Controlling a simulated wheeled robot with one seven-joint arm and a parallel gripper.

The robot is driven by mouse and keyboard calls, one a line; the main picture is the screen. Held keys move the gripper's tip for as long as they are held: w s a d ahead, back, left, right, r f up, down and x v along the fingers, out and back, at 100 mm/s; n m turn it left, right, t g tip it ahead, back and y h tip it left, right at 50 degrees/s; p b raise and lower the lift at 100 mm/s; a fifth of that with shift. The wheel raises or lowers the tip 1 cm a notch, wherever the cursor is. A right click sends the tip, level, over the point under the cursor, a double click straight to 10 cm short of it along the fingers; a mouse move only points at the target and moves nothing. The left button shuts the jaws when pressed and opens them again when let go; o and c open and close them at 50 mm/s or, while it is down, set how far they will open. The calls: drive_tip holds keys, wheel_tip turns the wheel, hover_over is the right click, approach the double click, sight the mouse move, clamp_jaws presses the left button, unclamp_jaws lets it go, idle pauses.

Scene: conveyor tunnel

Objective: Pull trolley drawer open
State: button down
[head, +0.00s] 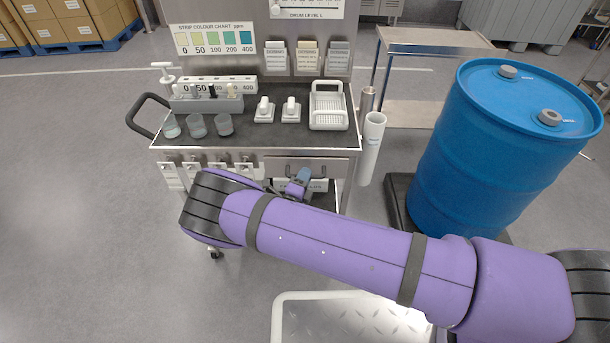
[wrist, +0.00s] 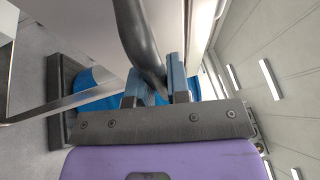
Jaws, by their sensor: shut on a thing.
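The steel trolley (head: 255,141) stands ahead with a dark top. Its drawer front (head: 325,167) is under the right part of the top, partly hidden by my wrist and gripper; I cannot tell whether it stands out from the trolley. My gripper (head: 300,183) is at the drawer front. In the wrist view, the blue-grey fingers of my gripper (wrist: 156,84) are closed around a dark curved bar, the drawer handle (wrist: 135,35). The handle runs between the fingers, and its far end is out of view.
A blue drum (head: 490,140) stands further right. Floor at left is clear.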

drive_tip(key=s, duration=2)
drive_tip(key=shift+s+a, duration=0.25)
drive_tip(key=shift+a, duration=0.1)
drive_tip(key=c, duration=1.1)
unclamp_jaws()
drive_tip(key=shift+s+a, duration=0.1)
drive_tip(key=v, duration=1)
drive_tip(key=shift+s, duration=0.3)
drive_tip(key=shift+a, duration=0.1)
